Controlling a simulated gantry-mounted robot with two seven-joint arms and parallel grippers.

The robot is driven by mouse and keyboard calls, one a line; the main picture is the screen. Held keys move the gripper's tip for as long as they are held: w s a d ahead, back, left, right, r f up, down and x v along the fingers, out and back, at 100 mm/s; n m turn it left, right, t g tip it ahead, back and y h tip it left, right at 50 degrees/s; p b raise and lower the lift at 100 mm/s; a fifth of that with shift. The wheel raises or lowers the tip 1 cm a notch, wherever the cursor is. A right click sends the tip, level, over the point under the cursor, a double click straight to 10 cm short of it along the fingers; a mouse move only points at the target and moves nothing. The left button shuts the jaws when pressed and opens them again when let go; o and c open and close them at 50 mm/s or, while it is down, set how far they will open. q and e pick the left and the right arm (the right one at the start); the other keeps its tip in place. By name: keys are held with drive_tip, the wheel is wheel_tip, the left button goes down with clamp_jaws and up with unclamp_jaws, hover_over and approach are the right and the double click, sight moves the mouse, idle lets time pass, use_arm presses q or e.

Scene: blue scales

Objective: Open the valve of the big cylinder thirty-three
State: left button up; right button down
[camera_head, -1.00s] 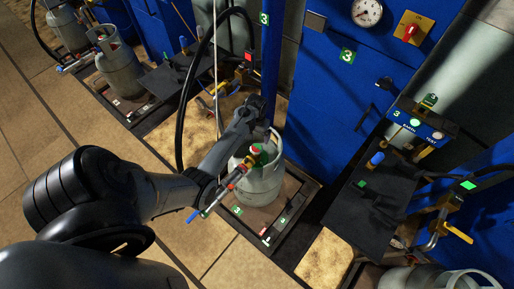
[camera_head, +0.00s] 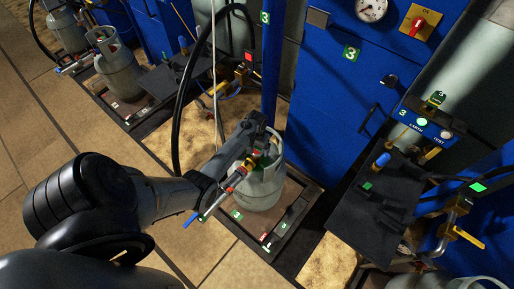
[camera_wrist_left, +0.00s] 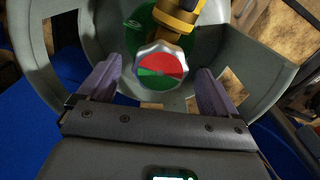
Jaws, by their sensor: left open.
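The big grey gas cylinder (camera_head: 262,190) stands upright on a scale platform in the head view. Its round valve knob (camera_wrist_left: 160,68) is red and green with a silver rim and shows clearly in the wrist view, in front of a brass fitting (camera_wrist_left: 176,18). My left gripper (camera_wrist_left: 158,80) is open, with one finger on each side of the knob and visible gaps between. In the head view my left gripper (camera_head: 260,138) is at the cylinder's top and largely hides the knob. My right gripper is not in view.
The cylinder's grey collar (camera_wrist_left: 70,70) surrounds the knob and fingers. A hose connector with a blue lever (camera_head: 191,219) sticks out at the left of the cylinder. A black hose (camera_head: 178,120) hangs behind my arm. A blue cabinet (camera_head: 325,110) stands behind, a dark shelf (camera_head: 375,205) to the right.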

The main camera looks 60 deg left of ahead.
use_arm(q)
drive_tip(key=shift+c, duration=0.3)
drive_tip(key=c, duration=1)
